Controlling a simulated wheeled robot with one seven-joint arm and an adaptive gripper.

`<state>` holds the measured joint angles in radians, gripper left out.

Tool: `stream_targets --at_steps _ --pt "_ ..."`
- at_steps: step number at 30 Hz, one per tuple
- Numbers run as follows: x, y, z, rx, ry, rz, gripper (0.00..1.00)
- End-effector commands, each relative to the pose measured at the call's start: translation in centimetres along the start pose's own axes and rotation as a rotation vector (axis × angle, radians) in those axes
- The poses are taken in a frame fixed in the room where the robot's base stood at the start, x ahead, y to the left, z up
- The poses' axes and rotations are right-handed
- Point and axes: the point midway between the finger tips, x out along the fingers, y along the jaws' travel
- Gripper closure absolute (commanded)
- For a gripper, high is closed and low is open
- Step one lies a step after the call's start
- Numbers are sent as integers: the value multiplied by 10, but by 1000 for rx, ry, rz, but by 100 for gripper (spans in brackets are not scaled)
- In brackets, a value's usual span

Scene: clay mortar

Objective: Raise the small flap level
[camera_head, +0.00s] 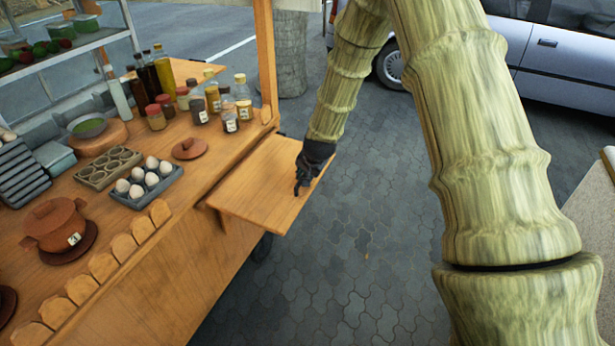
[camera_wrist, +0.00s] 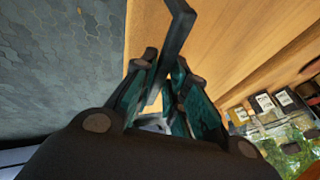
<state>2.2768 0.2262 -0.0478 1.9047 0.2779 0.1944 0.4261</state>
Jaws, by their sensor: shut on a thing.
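The small wooden flap (camera_head: 262,188) sticks out from the right end of the wooden cart, beside and slightly below its countertop. It looks close to level, but I cannot tell its exact tilt. My gripper (camera_head: 299,188) is at the flap's outer edge. In the wrist view my gripper (camera_wrist: 160,100) has its teal-padded fingers closed around a dark angled bar handle (camera_wrist: 178,38), which stands out against the flap's wood (camera_wrist: 225,35). The handle's lower end is hidden between the fingers.
The countertop (camera_head: 215,165) holds bottles (camera_head: 162,72), several jars, an egg tray (camera_head: 147,184) and a clay pot (camera_head: 54,224). A wooden post (camera_head: 265,60) rises by the flap. Paved ground (camera_head: 350,250) is open to the right; a car (camera_head: 560,60) stands behind.

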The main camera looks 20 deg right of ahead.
Motion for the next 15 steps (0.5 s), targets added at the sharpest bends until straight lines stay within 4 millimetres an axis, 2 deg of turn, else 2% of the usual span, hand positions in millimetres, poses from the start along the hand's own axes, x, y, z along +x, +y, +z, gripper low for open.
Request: stream_targets --at_steps 1,15 --pt "-4 -12 -5 -4 11 -16 100" --pt "-6 -16 -4 -6 8 -18 100"
